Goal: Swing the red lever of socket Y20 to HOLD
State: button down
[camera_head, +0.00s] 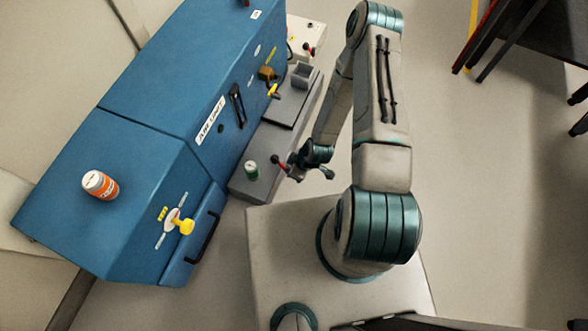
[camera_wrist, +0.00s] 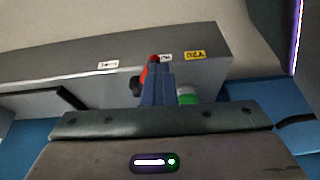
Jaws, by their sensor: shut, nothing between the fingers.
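The grey bench unit (camera_head: 243,181) carries a red-tipped lever (camera_head: 292,158) on its right side. In the wrist view the lever's red part (camera_wrist: 153,60) shows just beyond my fingers, with a black knob beside it. A yellow label reading Y20 (camera_wrist: 195,54), upside down, is on the grey face next to it. My gripper (camera_head: 298,176) is at the lever in the head view. Its fingers (camera_wrist: 157,86) are shut, with nothing between them, and partly hide the lever. I cannot tell whether they touch it. Two small white labels flank the lever; one label (camera_wrist: 108,64) is too blurred to read.
The blue cabinet (camera_head: 150,130) fills the left, with an orange can (camera_head: 100,185) on top. A white box (camera_head: 304,35) with another red lever stands farther back.

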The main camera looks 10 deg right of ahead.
jog(key=s+d+r+p, duration=0.3)
jog(key=d+r, duration=0.3)
jog(key=r, duration=0.3)
jog(key=shift+s+d+r+p, duration=0.15)
jog(key=shift+s+d+p, duration=0.15)
jog(key=shift+d+p, duration=0.1)
jog(key=w+d+r+m+h+p, duration=0.15)
jog(key=r+p, duration=0.35)
jog(key=r, duration=0.7)
jog(key=w+d+r+m+h+p, duration=0.1)
jog(key=w+d+r+m+p, duration=0.2)
jog(key=r, duration=1)
jog(key=w+d+r+h+p, duration=0.1)
jog(key=w+r+h+p, duration=0.15)
jog(key=r+p, duration=0.65)
jog(key=s+a+r+m+p, duration=0.1)
jog(key=s+r+m+p, duration=0.1)
jog(key=r, duration=1.1)
jog(key=s+a+r+m+p, duration=0.1)
jog(key=s+r+m+p, duration=0.2)
jog(key=r, duration=1)
jog(key=s+a+r+m+y+p, duration=0.1)
jog(key=s+r+p, duration=0.5)
jog(key=r, duration=0.8)
jog(key=shift+s+a+m+t, duration=0.45)
jog(key=shift+a+m, duration=0.15)
jog(key=shift+m, duration=0.15)
